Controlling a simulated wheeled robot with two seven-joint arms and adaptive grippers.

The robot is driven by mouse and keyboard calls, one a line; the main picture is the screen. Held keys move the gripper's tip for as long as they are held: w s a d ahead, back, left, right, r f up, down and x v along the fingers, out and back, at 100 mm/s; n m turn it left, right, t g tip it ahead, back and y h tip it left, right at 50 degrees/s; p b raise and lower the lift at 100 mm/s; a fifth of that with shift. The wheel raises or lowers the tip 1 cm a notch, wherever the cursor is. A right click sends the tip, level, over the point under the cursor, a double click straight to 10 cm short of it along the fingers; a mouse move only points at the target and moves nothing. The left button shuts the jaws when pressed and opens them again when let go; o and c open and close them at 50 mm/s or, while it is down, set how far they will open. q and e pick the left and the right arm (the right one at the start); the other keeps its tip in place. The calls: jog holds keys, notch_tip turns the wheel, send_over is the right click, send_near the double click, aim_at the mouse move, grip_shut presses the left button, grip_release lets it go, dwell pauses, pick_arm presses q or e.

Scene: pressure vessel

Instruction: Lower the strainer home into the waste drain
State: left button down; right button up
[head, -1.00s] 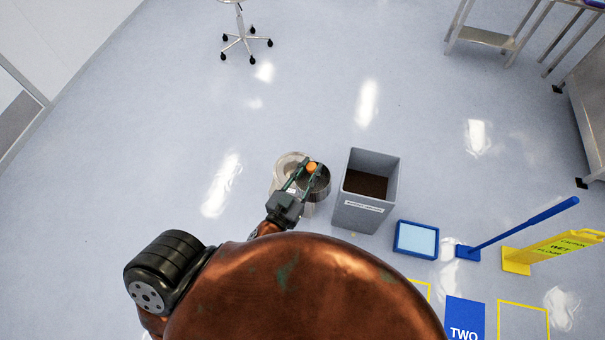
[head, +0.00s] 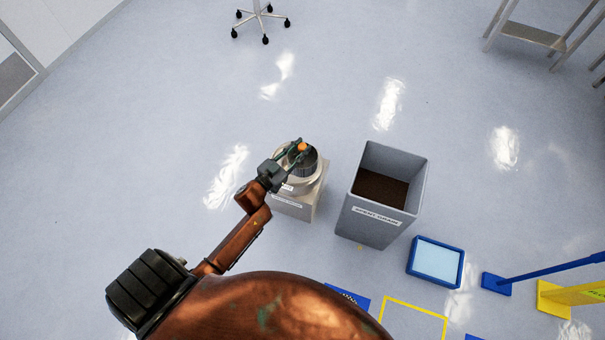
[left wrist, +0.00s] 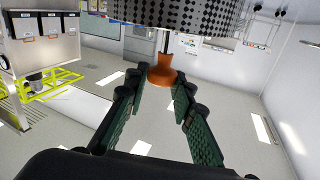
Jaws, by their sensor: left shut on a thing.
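The strainer (head: 301,164) is a dark, perforated metal cylinder with an orange knob on top. In the head view it is over the round, pale metal waste drain (head: 309,203), which stands on a box-like base with labels. My left gripper (head: 297,149) reaches in from the left and is shut on the orange knob. In the left wrist view the knob (left wrist: 165,72) sits between the green fingers, with the strainer's perforated wall (left wrist: 190,14) at the top. The strainer hides most of the drain's opening, so I cannot tell how deep it sits. My right gripper is not in view.
A tall grey bin (head: 372,222) with dark contents stands just right of the drain. A blue-rimmed tray (head: 435,262) and a blue-handled tool (head: 497,284) lie farther right. A wheeled stool (head: 262,18) stands far back. The floor left of the drain is clear.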

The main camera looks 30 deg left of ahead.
aim_at(294, 154)
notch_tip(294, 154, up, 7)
jog(key=b, duration=0.6)
pick_arm(q)
jog(key=shift+y, duration=0.5)
jog(key=w+a+f+b, duration=0.1)
jog(key=a+f, duration=0.1)
jog(key=f, duration=0.3)
jog(key=w+a+f+b, duration=0.2)
jog(key=f, duration=0.4)
jog(key=w+a+f+b, duration=0.1)
jog(key=w+a+f, duration=0.1)
jog(key=f, duration=0.4)
jog(key=shift+w+a, duration=0.25)
jog(key=shift+a, duration=0.3)
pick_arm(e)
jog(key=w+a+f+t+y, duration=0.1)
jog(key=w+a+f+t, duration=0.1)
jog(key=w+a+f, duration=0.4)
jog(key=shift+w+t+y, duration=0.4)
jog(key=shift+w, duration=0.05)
pick_arm(q)
jog(key=shift+f+b, duration=0.1)
jog(key=shift+b, duration=0.2)
